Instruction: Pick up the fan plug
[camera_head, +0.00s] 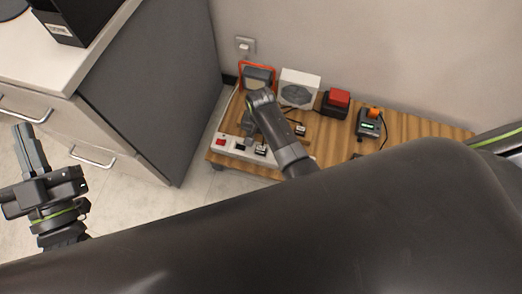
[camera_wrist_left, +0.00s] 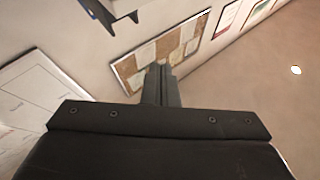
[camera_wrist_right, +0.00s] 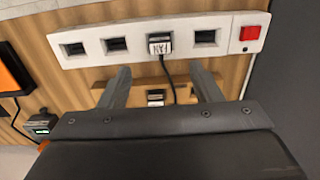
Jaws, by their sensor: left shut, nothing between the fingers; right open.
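The fan plug (camera_wrist_right: 160,43) is white with a dark cable and a FAN label. It sits in a socket of the white power strip (camera_wrist_right: 90,35); in the head view the plug (camera_head: 261,150) shows at the strip (camera_head: 229,151) near the board's front edge. My right gripper (camera_wrist_right: 162,80) is open, with its fingers pointing toward the strip, one to each side of the plug's cable. In the head view the right gripper (camera_head: 254,137) is just above the strip. My left gripper (camera_head: 26,135) is shut and empty, far left of the board.
A second plug (camera_wrist_right: 157,97) lies behind the strip between my right fingers. The strip has a red switch (camera_wrist_right: 249,33) and open sockets. The white fan box (camera_head: 299,89), red-topped box (camera_head: 336,102) and orange-topped device (camera_head: 370,122) stand on the wooden board (camera_head: 425,128). A cabinet (camera_head: 150,100) stands left.

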